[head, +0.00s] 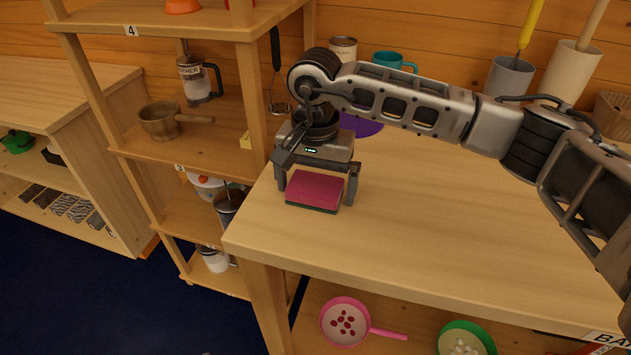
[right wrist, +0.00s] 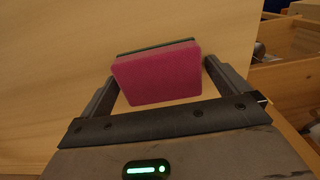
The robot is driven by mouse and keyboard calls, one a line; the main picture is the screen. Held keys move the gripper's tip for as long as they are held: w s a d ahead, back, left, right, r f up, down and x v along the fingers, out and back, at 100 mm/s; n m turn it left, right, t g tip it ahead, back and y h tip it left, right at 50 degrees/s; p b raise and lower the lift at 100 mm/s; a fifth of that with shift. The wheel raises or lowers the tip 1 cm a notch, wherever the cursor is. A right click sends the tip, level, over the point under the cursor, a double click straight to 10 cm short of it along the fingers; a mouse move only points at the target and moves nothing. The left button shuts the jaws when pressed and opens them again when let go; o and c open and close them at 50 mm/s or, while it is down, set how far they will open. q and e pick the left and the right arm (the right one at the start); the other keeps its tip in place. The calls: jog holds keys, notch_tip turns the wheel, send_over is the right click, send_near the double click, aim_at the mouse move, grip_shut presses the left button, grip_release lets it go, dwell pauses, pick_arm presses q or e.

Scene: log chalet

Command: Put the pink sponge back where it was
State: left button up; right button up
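The pink sponge (head: 315,189) has a dark green underside and lies flat on the wooden table (head: 420,235), near its left front corner. My right gripper (head: 318,197) is above and around it, pointing down, with one finger on each side of the sponge. In the right wrist view the sponge (right wrist: 158,74) sits between the two spread fingers (right wrist: 158,84), with gaps showing on both sides, so the gripper is open. My left gripper is not in view.
A shelf rack (head: 180,143) with a brass pot (head: 160,121) and a french press (head: 197,80) stands left of the table. A purple item (head: 362,124), a teal mug (head: 390,60) and grey and white holders stand at the back. The table's front middle is clear.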

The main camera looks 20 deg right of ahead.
aim_at(316, 183)
jog(key=shift+r+p, duration=0.25)
jog(key=shift+p, duration=0.05)
notch_tip(316, 183, up, 12)
jog(key=shift+b, duration=0.35)
jog(key=shift+f, duration=0.1)
